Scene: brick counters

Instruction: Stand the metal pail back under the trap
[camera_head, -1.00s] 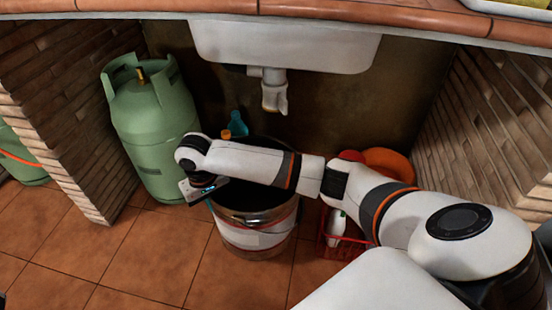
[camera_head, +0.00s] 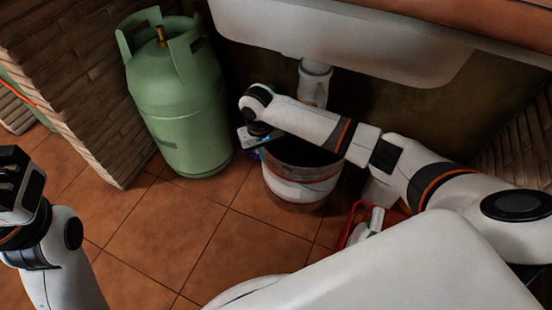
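The metal pail (camera_head: 299,190), with a pale band around its side, stands upright on the tiles below the sink. The white trap (camera_head: 314,84) hangs from the sink, and its lower end is hidden behind my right arm, with the pail beneath or close to beneath it. My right gripper (camera_head: 258,141) is at the pail's left rim, pointing down; its fingers are mostly hidden, so its grip does not show. My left gripper (camera_head: 12,180) is at the left edge, away from the pail, and its fingertips are not clear.
A green gas cylinder (camera_head: 178,100) stands left of the pail by a brick pillar (camera_head: 80,75). A red crate (camera_head: 352,222) with a white bottle (camera_head: 376,220) is right of the pail. The white sink (camera_head: 340,40) overhangs. Floor tiles (camera_head: 170,240) in front are clear.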

